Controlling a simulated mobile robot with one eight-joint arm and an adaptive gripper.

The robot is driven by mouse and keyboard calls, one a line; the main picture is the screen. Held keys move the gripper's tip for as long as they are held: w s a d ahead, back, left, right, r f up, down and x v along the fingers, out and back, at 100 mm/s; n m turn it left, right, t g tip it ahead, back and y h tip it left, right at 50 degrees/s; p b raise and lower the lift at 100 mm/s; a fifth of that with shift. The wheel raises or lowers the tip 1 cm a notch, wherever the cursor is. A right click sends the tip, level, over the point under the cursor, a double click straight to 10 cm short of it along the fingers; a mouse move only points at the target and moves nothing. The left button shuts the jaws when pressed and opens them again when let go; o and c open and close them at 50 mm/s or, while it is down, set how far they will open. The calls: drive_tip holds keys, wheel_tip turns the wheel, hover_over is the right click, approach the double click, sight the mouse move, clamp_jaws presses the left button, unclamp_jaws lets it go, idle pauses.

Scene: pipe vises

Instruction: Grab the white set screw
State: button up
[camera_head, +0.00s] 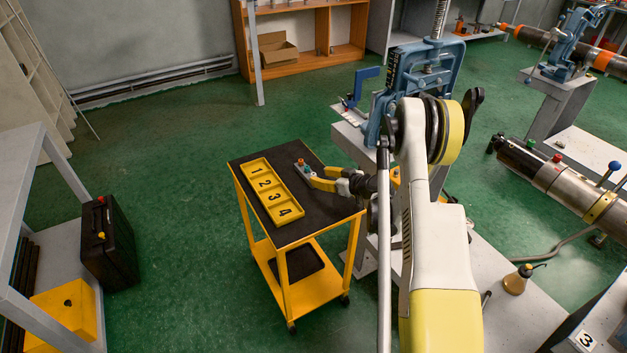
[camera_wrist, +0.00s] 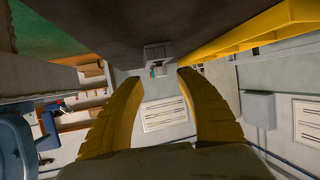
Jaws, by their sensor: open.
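My gripper (camera_head: 316,177) reaches in from the right over the black top of the yellow cart, its yellow fingers apart. A small grey holder (camera_head: 306,172) with orange and blue-green bits on it lies just by the fingertips. In the wrist view, which looks upside down, my gripper (camera_wrist: 160,77) is open with nothing held between its fingers. The small grey holder (camera_wrist: 157,53) shows just beyond the fingertips, with tiny coloured and pale bits (camera_wrist: 158,71) on it. I cannot clearly make out which bit is the white set screw.
A yellow tray with compartments numbered 1 to 4 (camera_head: 249,172) lies left of the holder on the cart (camera_head: 241,205). A blue pipe vise (camera_head: 407,75) stands behind my arm. A black case (camera_head: 108,243) stands left on the green floor, clear between it and the cart.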

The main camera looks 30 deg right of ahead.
sight(313, 173)
drive_tip(key=b+x, duration=0.2)
drive_tip(key=x, duration=0.2)
drive_tip(key=shift+w+a+f, duration=0.1)
drive_tip(key=shift+w+f, duration=0.15)
drive_tip(key=shift+r, duration=0.15)
clamp_jaws()
